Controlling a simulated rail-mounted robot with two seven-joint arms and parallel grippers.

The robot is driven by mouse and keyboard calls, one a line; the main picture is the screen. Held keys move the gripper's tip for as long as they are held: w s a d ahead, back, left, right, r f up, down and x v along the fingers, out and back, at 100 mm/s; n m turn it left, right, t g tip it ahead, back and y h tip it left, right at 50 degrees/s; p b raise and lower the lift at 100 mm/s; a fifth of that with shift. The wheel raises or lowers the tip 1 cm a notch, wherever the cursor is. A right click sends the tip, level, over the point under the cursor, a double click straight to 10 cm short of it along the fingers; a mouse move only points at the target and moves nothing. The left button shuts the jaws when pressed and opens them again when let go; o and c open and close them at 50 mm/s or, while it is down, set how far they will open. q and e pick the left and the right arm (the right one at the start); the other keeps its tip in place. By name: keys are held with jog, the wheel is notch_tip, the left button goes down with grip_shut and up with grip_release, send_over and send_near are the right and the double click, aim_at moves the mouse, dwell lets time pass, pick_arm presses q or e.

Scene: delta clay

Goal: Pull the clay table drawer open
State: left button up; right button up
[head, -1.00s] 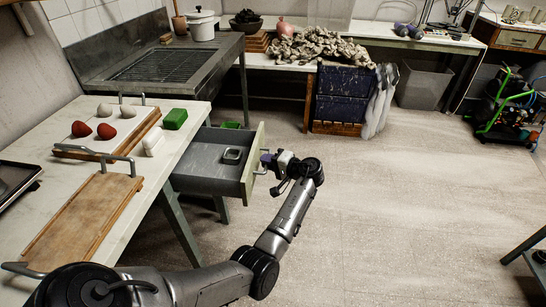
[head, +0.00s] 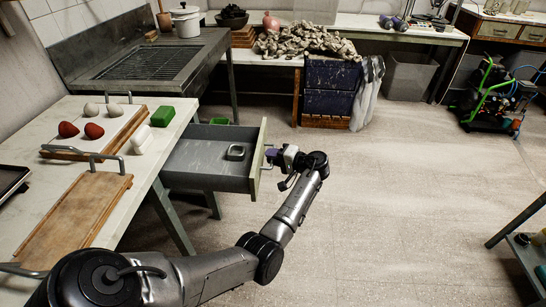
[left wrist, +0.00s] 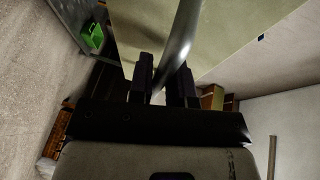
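The clay table (head: 58,130) stands at the left, with its grey drawer (head: 205,165) pulled well out toward the right. The drawer's pale front panel (head: 258,160) carries a curved metal handle (left wrist: 181,45). My left gripper (head: 273,156) is at this handle, in front of the panel. In the left wrist view the handle bar passes between the two dark fingers (left wrist: 160,80), which are close around it. A small grey square dish (head: 236,152) lies inside the drawer. My right gripper is not in view.
On the table are boards (head: 75,215), red and pale clay lumps (head: 94,131) and a green block (head: 162,116). A grey sink unit (head: 150,65) stands behind. The floor (head: 390,190) right of the drawer is clear; a low shelf (head: 525,245) stands far right.

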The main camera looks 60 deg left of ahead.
pick_arm(q)
jog(key=o, duration=0.3)
jog(key=p+v, duration=0.3)
jog(key=v, duration=1.1)
jog(key=shift+p, duration=0.3)
jog(key=shift+a, duration=0.1)
